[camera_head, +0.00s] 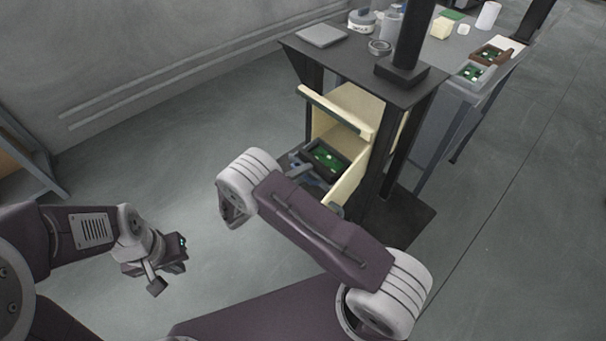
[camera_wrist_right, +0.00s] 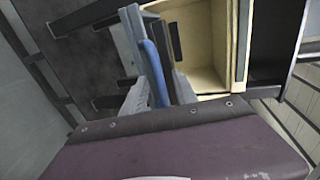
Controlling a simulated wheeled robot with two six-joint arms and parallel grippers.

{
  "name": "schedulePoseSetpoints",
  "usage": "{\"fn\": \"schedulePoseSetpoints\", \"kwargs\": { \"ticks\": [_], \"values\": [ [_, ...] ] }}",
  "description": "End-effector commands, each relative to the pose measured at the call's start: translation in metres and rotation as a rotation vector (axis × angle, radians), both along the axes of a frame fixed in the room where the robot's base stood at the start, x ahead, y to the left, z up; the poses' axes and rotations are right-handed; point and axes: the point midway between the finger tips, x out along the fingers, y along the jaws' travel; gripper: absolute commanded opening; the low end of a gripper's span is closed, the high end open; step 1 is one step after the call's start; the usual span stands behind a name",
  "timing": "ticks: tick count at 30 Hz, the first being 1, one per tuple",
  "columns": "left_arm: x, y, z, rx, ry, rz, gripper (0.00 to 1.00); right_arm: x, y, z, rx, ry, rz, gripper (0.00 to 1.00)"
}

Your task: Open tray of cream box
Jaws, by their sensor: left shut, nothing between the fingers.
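The cream box (camera_head: 355,103) sits under the dark table at the centre of the head view. A cream front panel with a grey edge (camera_head: 338,115) juts out from it. Below it is an open space with a brown tray of green parts (camera_head: 325,158). The box's hollow cream inside (camera_wrist_right: 200,45) shows in the right wrist view. My left gripper (camera_head: 158,280) is shut and empty, away at lower left.
The dark table (camera_head: 345,60) stands on black legs, with a black post (camera_head: 412,45) on top. A grey slab (camera_head: 320,36) and several small items lie on it. More small trays (camera_head: 472,72) lie at right. The floor at left is clear.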

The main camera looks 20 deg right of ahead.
Motion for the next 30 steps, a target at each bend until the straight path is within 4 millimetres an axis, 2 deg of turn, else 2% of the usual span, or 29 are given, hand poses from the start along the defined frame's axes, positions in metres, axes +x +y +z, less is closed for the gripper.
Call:
{"fn": "schedulePoseSetpoints", "kwargs": {
  "ticks": [5, 8, 15, 19, 23, 30],
  "values": [
    [0.000, 0.000, 0.000, 0.000, 0.000, 0.000, 0.00, 0.000, 0.000, 0.000, 0.000, 0.000, 0.001, 0.34],
    [0.000, 0.000, 0.003, 0.000, 0.000, 0.000, 0.00, -0.002, 0.008, 0.003, 0.001, -0.001, 0.003, 0.34],
    [0.000, 0.000, 0.015, 0.000, 0.000, 0.000, 0.00, -0.022, 0.055, 0.015, 0.001, -0.002, 0.005, 0.34],
    [0.000, 0.000, 0.018, 0.000, 0.000, 0.000, 0.00, -0.030, 0.074, 0.018, -0.001, -0.001, 0.003, 0.34],
    [0.000, 0.000, 0.019, 0.000, 0.000, 0.000, 0.00, -0.034, 0.082, 0.019, 0.000, 0.000, 0.001, 0.34],
    [0.000, 0.000, 0.018, 0.000, 0.000, 0.000, 0.00, -0.034, 0.082, 0.019, 0.000, 0.000, 0.000, 0.34]
  ]
}}
